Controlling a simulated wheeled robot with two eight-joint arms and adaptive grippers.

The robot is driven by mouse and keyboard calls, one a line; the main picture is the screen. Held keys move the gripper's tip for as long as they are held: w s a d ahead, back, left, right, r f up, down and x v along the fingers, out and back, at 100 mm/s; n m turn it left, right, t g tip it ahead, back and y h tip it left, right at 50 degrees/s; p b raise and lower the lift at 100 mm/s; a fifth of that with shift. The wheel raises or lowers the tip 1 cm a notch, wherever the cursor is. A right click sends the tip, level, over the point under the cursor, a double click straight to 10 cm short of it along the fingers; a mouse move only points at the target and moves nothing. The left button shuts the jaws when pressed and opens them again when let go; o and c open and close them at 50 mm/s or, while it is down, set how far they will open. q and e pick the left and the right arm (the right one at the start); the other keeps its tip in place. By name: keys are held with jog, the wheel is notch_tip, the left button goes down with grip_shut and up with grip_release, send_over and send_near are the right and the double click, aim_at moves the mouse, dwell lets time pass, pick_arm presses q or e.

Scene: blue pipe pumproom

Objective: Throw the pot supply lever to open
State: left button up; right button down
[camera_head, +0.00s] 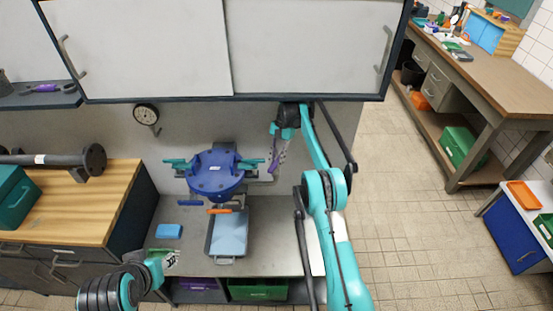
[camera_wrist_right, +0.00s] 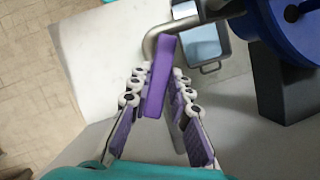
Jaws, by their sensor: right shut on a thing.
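The blue round pipe body (camera_head: 217,174) stands at the middle of the bench, with teal handles at its sides. A purple lever (camera_wrist_right: 158,76) sits by a bent grey pipe (camera_wrist_right: 165,38) on the right side of that body. My right gripper (camera_head: 279,148) is shut on the purple lever, with its padded fingers on both sides of it in the wrist view. I cannot read any label on the lever. My left gripper (camera_head: 168,260) hangs low at the left, away from the pipe body; its finger opening is unclear.
A blue-grey tray (camera_head: 229,246) lies below the body. An orange handle (camera_head: 222,211) and a blue handle (camera_head: 190,203) stick out above it. A blue block (camera_head: 169,231) lies left of the tray. White cabinets (camera_head: 180,45) overhang the bench. A gauge (camera_head: 145,114) hangs behind.

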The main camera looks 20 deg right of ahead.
dwell(0.3)
jog(key=c, duration=1.4)
grip_release()
